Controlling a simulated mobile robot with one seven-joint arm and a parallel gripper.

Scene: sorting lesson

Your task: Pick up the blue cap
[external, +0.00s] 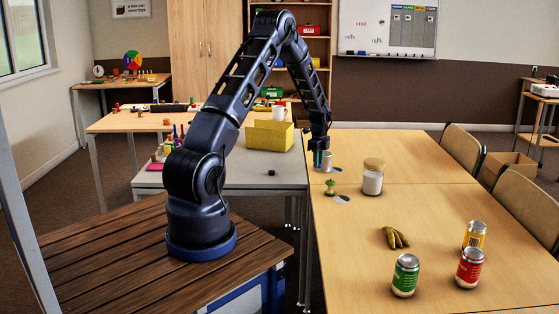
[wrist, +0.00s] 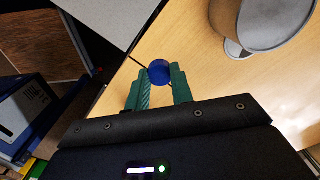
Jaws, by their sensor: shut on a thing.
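The blue cap (wrist: 159,72) is a small round blue piece in the wrist view. It sits between the tips of the green fingers of my gripper (wrist: 158,88), which is shut on it. In the external view my gripper (external: 321,160) points down over the near left edge of the wooden table (external: 440,185). The cap is too small there to tell apart from the fingers. I cannot tell whether the cap touches the table.
A jar with a tan lid (external: 373,177) stands right of my gripper, an apple core (external: 330,187) nearer. Bananas (external: 394,238) and green (external: 405,275), red (external: 469,268) and yellow (external: 474,235) cans stand nearer. A large round container (wrist: 255,25) is close in the wrist view.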

